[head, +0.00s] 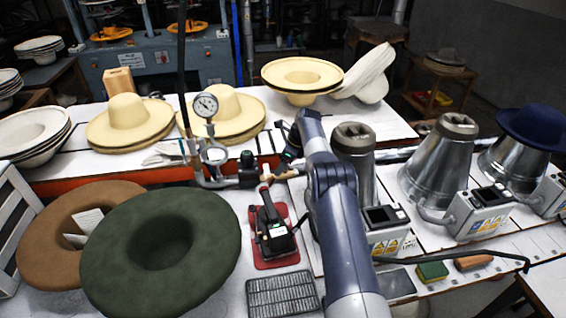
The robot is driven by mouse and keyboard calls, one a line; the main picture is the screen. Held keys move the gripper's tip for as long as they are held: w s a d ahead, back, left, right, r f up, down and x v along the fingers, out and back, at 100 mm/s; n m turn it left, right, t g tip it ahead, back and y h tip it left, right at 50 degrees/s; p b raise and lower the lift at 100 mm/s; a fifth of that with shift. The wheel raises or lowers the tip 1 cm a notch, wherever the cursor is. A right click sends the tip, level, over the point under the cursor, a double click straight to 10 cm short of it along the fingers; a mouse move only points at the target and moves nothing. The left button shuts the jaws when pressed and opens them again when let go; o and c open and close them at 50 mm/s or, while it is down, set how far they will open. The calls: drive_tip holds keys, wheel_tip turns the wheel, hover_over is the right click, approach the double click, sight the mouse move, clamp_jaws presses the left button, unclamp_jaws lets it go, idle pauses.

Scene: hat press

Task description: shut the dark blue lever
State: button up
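I cannot clearly pick out a dark blue lever. A pipe assembly with a round pressure gauge (206,105) stands at the middle of the work table. A dark valve body (247,168) sits low on this pipe, with a small red and pale fitting (265,174) to its right. My arm rises from the bottom of the view. My gripper (288,142) is at its far end, just right of and beyond the valve body. The gripper is small, dark and partly covered by my arm. Its fingers and any contact cannot be made out.
A green felt hat (205,245) and a brown one (40,235) lie at the front left. A black device on a red base (272,238) stands left of my arm. Metal cones (440,170) with control boxes stand right. Pale hats (125,118) fill the back.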

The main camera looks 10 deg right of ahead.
drive_tip(key=shift+a+f, duration=0.15)
drive_tip(key=shift+f, duration=0.35)
drive_tip(key=c, duration=1.4)
